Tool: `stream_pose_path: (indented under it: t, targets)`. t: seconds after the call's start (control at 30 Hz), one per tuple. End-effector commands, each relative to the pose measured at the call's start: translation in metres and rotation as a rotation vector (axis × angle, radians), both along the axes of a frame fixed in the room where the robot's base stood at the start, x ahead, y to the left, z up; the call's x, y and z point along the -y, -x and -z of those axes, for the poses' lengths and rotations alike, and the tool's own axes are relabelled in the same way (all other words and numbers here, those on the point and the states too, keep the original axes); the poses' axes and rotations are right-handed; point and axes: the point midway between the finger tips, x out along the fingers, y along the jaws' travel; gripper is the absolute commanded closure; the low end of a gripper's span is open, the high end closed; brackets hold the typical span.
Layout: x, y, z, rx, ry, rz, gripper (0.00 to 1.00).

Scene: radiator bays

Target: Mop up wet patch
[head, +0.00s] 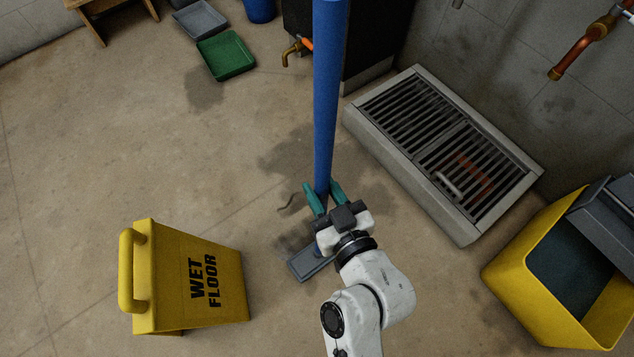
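A mop with a blue pole (328,95) stands nearly upright in the middle of the head view. Its flat grey head (309,263) lies low at the floor, partly hidden by my arm. My gripper (323,197), with teal fingers, is around the pole just above the mop head and appears shut on it. Dark wet patches (290,160) mark the concrete floor behind and left of the gripper. Another dark stain (206,93) lies near the green tray.
A yellow wet floor sign (195,278) stands at left front. A raised grated drain (440,140) is at right, with a yellow mop bucket (530,290) in front. A green tray (226,55), grey tray (199,19) and brass tap (294,50) are at back.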

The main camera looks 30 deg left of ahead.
Motion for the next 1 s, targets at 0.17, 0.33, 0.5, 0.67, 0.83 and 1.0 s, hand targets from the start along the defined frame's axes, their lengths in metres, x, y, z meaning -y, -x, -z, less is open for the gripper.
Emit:
stream_pose_path:
  t: [0.17,0.33,0.5,0.67,0.83,1.0]
  targets:
    - [0.006,0.002,0.003,-0.003,0.004,0.001,1.0]
    - [0.019,0.007,0.003,-0.002,0.005,0.001,1.0]
    - [0.031,0.012,0.003,-0.003,0.005,0.001,1.0]
    - [0.039,0.016,0.001,-0.003,0.005,0.0,1.0]
    - [0.043,0.017,0.001,-0.003,0.006,0.0,1.0]
    - [0.054,0.022,0.001,-0.003,0.003,0.001,1.0]
